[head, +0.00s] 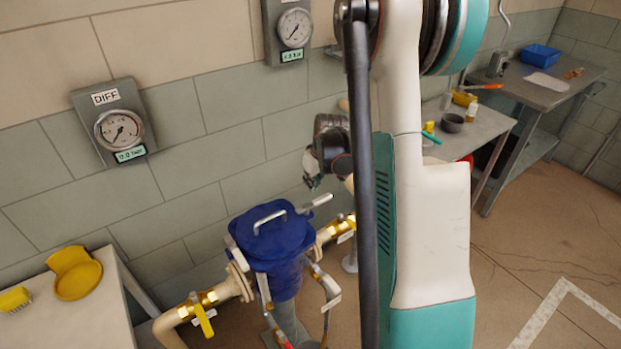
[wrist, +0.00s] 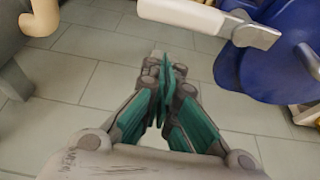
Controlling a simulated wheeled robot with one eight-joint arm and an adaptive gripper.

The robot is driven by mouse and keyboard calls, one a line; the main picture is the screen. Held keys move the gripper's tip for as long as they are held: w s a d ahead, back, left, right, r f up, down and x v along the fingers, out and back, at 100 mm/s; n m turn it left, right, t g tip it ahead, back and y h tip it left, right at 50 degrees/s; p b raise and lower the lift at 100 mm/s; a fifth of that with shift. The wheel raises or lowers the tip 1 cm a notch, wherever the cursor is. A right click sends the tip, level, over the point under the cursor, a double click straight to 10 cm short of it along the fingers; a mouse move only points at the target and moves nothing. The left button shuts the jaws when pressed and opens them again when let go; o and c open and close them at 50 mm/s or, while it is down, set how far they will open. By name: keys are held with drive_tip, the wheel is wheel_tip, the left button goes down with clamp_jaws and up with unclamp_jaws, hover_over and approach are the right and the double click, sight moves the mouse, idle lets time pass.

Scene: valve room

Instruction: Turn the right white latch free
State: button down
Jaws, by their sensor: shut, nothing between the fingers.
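The blue vessel (head: 278,245) has a blue lid with a pale carrying handle (head: 270,217). The right white latch (head: 318,202) sticks out from the lid's right side, pointing right and slightly up. In the wrist view, the white latch (wrist: 215,18) crosses the top, beside the blue lid (wrist: 265,70). My gripper (head: 312,180) is above and close to the latch, partly hidden by my arm in the head view. In the wrist view, my gripper (wrist: 166,88) is shut and empty, its fingertips together below the latch in the picture, apart from it.
Pipes with brass valves (head: 200,300) flank the vessel. A DIFF gauge (head: 118,128) and a second gauge (head: 293,27) hang on the tiled wall. A table with a yellow dish (head: 75,272) stands at left. Workbenches (head: 540,85) stand at back right; the right floor is open.

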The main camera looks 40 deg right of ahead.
sight(325, 197)
drive_tip(key=shift+s+a+r, duration=0.1)
drive_tip(key=shift+s, duration=1.3)
drive_tip(key=shift+s+m+b, duration=0.3)
drive_tip(key=shift+m+b, duration=0.05)
drive_tip(key=shift+m, duration=0.35)
drive_tip(key=s+m+h, duration=0.1)
drive_tip(key=m, duration=0.1)
drive_tip(key=s+m+h+b, duration=0.1)
drive_tip(key=s+m, duration=0.1)
drive_tip(key=m, duration=0.1)
drive_tip(key=shift+s+m+g, duration=0.15)
drive_tip(key=shift+m+g, duration=0.15)
drive_tip(key=shift+g, duration=0.1)
drive_tip(key=s+m, duration=0.1)
drive_tip(key=s+m+g+h, duration=0.1)
drive_tip(key=m, duration=0.1)
drive_tip(key=shift+a+m, duration=0.2)
drive_tip(key=shift+m, duration=0.1)
drive_tip(key=shift+s+a+m+g+h+b, duration=0.2)
drive_tip(key=shift+s+a+m, duration=0.3)
drive_tip(key=shift+m, duration=0.35)
drive_tip(key=shift+s+a+m+g+b, duration=0.15)
drive_tip(key=shift+s+a+m+g, duration=0.1)
drive_tip(key=shift+s+a+m, duration=0.4)
drive_tip(key=shift+s+a+m+g+h+b, duration=0.15)
drive_tip(key=shift+s+a+m+g, duration=0.2)
drive_tip(key=shift+m, duration=0.65)
drive_tip(key=shift+a, duration=0.15)
